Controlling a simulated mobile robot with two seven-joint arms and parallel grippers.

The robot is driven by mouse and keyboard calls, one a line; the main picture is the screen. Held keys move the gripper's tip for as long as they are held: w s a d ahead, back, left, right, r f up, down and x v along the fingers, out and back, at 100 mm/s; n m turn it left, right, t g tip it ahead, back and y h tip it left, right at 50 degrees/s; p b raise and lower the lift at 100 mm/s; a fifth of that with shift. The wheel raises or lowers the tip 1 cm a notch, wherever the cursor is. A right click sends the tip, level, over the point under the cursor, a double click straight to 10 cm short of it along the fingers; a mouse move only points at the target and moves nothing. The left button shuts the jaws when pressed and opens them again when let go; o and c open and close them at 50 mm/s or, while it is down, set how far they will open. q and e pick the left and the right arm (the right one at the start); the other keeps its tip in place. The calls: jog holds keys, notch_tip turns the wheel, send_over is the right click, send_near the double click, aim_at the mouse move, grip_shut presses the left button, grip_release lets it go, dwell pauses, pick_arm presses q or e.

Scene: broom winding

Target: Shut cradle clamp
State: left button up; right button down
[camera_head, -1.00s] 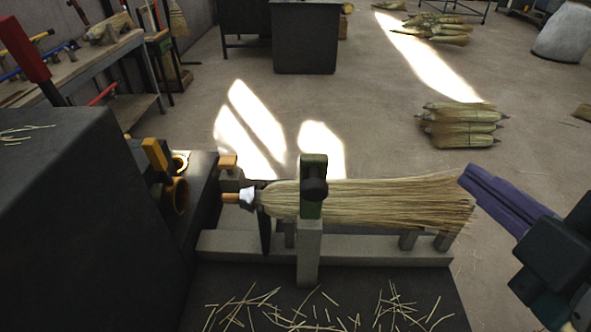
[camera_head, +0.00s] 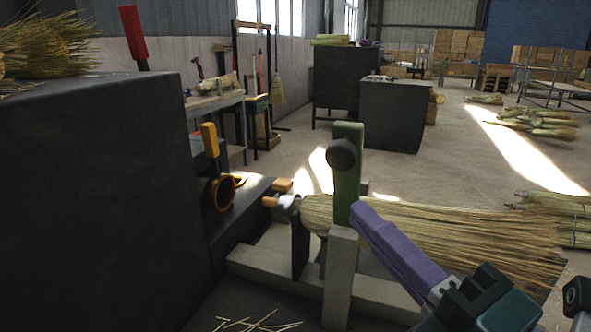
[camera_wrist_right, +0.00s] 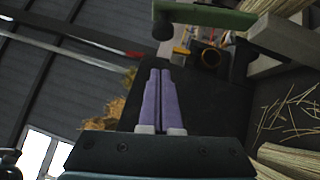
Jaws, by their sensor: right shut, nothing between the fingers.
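The cradle clamp (camera_head: 347,170) is a green bar with a dark round knob, standing upright on a grey post of the cradle (camera_head: 340,275). The broom (camera_head: 450,232) lies in the cradle, its bristles spread to the right. My right gripper (camera_head: 360,212) has long purple fingers, shut and empty, their tips close beside the clamp's lower part in the head view; I cannot tell if they touch. My left gripper is not in view.
A large dark machine housing (camera_head: 90,200) fills the left. An orange-handled lever (camera_head: 211,140) and an orange ring (camera_head: 222,190) are on its right side. Loose straws (camera_head: 255,325) lie on the dark surface in front. Broom bundles (camera_head: 560,210) lie on the floor at right.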

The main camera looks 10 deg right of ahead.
jog(key=shift+w+d+r+p, duration=0.2)
jog(key=shift+w+r, duration=0.05)
jog(key=shift+w, duration=0.95)
jog(key=shift+w+d+r+p, duration=0.2)
jog(key=shift+w+r, duration=0.1)
jog(key=shift+w, duration=0.9)
jog(key=shift+w+d+r+p, duration=0.15)
jog(key=shift+w+r+p, duration=0.1)
jog(key=shift+w, duration=0.95)
